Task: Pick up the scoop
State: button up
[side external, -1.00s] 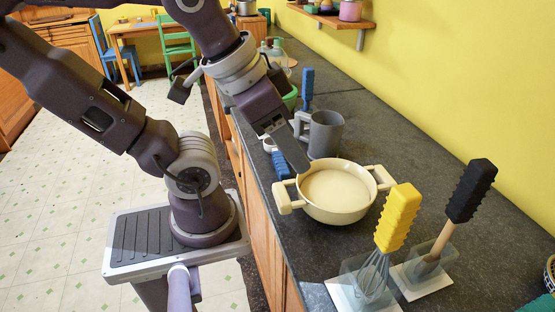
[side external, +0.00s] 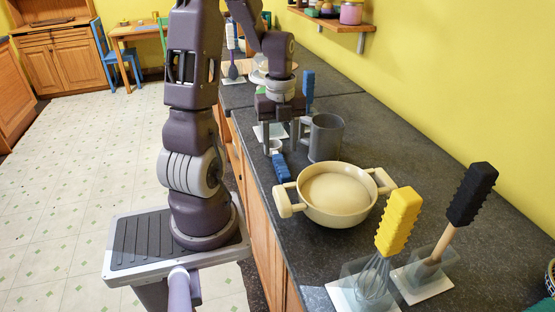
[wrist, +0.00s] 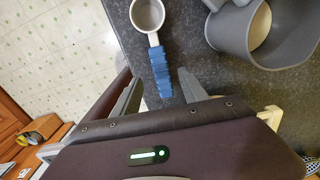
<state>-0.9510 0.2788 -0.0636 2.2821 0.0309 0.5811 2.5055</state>
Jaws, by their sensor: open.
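The scoop lies on the dark countertop near its front edge, with a blue ridged handle (side external: 281,167) and a small pale cup. In the wrist view the scoop (wrist: 159,68) has its round cup at the top and its handle pointing down between my finger tips. My gripper (side external: 281,140) points down over the counter by the scoop, left of the grey mug. In the wrist view my gripper (wrist: 158,92) is open, with one finger on each side of the handle's lower end. Nothing is held. I cannot tell the exact height of the fingertips above the handle.
A grey mug (side external: 325,138) stands close to the right of my gripper. A cream two-handled pot (side external: 336,196) stands nearer the camera. A yellow-handled whisk (side external: 397,222) and a black-handled brush (side external: 470,195) stand in holders farther right. The counter's front edge is close on the left.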

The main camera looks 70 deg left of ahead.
aim_at(280, 162)
notch_tip(280, 162, down, 6)
jog(key=shift+f, duration=0.2)
grip_shut()
